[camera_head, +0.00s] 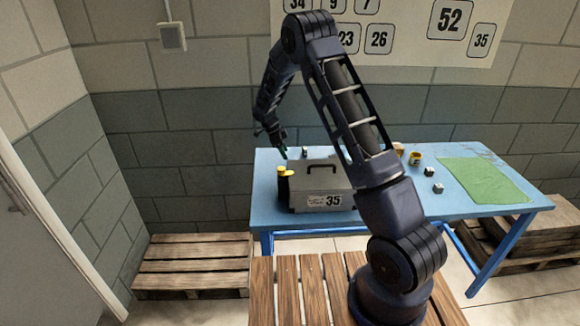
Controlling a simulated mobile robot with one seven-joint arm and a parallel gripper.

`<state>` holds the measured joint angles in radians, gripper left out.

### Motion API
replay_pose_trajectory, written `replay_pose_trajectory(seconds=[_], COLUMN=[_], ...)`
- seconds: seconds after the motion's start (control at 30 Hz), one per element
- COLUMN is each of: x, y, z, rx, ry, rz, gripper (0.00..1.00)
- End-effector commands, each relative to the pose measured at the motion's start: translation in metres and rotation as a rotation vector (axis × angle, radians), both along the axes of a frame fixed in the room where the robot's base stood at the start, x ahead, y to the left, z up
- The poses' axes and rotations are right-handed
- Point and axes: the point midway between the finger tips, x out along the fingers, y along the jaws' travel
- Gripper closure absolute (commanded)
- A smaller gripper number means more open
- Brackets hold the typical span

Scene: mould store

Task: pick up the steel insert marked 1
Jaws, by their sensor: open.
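Several small steel-coloured blocks lie on the blue table (380,214). One block (304,152) is behind the grey box, close to the right of my gripper. Two more, one block (429,171) and another block (438,188), lie to the left of the green mat. Any marks on them are too small to read, so I cannot tell which is marked 1. My gripper (283,152) points down above the table's left part, behind the box. It is open, and I see nothing held in it.
A grey box (308,180) with a handle and the label 35 stands at the front left. A dark cylinder with a yellow top (284,172) is beside it. A yellow-orange item (415,158) lies at the back. The green mat (482,180) is clear. Pallets (190,262) lie on the floor.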

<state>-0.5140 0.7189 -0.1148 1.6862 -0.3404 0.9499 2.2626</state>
Motion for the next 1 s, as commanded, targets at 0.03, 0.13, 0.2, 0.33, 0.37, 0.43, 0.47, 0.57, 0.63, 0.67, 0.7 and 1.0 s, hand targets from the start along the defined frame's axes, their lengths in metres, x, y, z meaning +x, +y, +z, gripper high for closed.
replay_pose_trajectory(seconds=[0.03, 0.13, 0.2, 0.33, 0.37, 0.43, 0.47, 0.57, 0.63, 0.67, 0.7, 1.0], x=[0.0, 0.0, 0.0, 0.0, 0.0, 0.0, 0.0, 0.0, 0.0, 0.0, 0.0, 0.0], y=[-0.003, -0.007, -0.008, -0.011, -0.013, -0.017, -0.019, -0.024, -0.027, -0.028, -0.028, -0.028], z=[-0.008, -0.016, -0.019, -0.027, -0.03, -0.038, -0.042, -0.055, -0.062, -0.064, -0.066, -0.066], rx=[-0.001, 0.001, 0.001, 0.001, 0.001, 0.0, 0.0, 0.001, 0.0, 0.0, 0.001, 0.001], ry=[0.002, 0.001, 0.0, 0.0, 0.0, 0.002, 0.003, 0.002, 0.002, 0.002, 0.001, -0.001], rz=[-0.001, 0.0, 0.0, 0.001, 0.001, 0.0, -0.001, 0.001, 0.0, 0.0, 0.0, 0.001], gripper=[0.45, 0.45, 0.45, 0.45, 0.45, 0.45, 0.45, 0.45, 0.45, 0.45, 0.45, 0.63])
